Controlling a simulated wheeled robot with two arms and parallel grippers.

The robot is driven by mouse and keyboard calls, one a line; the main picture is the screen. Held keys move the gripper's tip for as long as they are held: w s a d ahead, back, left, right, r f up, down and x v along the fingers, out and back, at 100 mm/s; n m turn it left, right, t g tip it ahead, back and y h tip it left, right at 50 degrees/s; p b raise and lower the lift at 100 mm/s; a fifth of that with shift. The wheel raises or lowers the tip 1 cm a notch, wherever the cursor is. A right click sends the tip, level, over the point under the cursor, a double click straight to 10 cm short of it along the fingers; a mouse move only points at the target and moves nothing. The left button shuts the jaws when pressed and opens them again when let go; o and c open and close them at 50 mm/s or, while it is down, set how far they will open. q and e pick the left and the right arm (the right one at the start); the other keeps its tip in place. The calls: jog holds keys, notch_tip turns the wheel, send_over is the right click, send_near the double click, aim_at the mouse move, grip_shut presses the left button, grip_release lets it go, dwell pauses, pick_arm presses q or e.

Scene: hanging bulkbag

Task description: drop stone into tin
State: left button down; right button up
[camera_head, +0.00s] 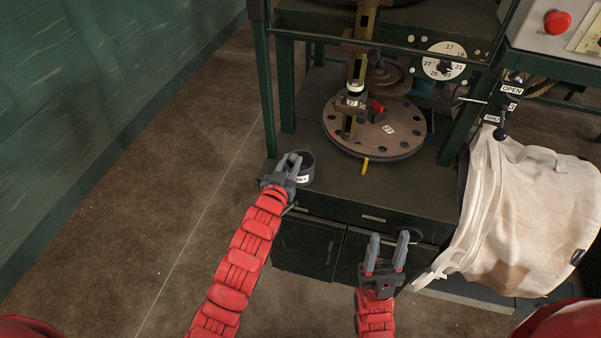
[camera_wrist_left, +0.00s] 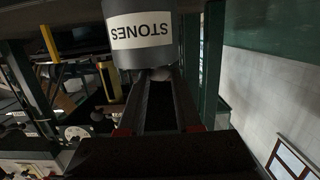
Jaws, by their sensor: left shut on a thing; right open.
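The tin (camera_head: 307,168), a short dark grey cylinder, stands on the left front corner of the dark bench top. Its white label reads STONES in the left wrist view (camera_wrist_left: 140,30), where the tin appears upside down. My left gripper (camera_head: 291,166) is at the tin's left side, its fingertips at about rim height. It is shut on a small pale grey stone (camera_wrist_left: 160,74), which shows between the fingertips; the stone (camera_head: 293,157) is small in the head view. The tin's inside is mostly hidden. My right gripper (camera_head: 387,250) is open and empty, in front of the bench.
A round perforated turntable (camera_head: 385,150) with a red-tipped part stands behind and right of the tin. A green post (camera_head: 266,90) rises behind the tin. A white bulk bag (camera_head: 520,220) hangs at right. The floor at left is clear.

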pick_arm(q)
jog(key=shift+f, duration=0.25)
jog(key=c, duration=0.5)
grip_release()
jog(key=shift+s, duration=0.1)
jog(key=shift+s+a, duration=0.1)
jog(key=shift+s, duration=0.1)
jog(key=p+v, duration=0.2)
jog(key=v, duration=1.5)
